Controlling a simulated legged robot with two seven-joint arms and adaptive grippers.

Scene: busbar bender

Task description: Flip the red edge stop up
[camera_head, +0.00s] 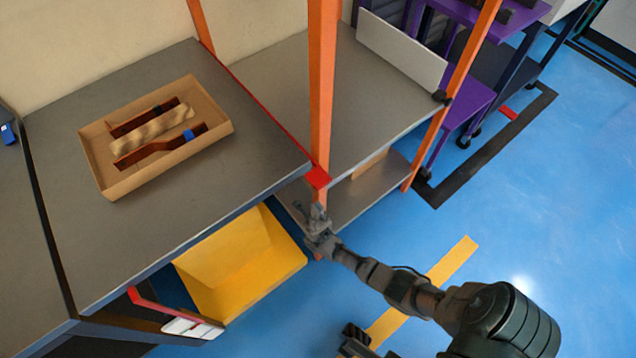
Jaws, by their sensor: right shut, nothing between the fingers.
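My right gripper (312,212) is just below and in front of the red piece, close to the corner. It is shut and empty. I cannot tell whether it touches the stop or the bench edge.
A cardboard box (222,127) with several brown tools lies on the bench. Orange posts (322,80) rise by the grey shelf (385,95). A yellow bin (240,265) sits under the bench. Purple carts (470,105) stand behind. Blue floor at the right is open.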

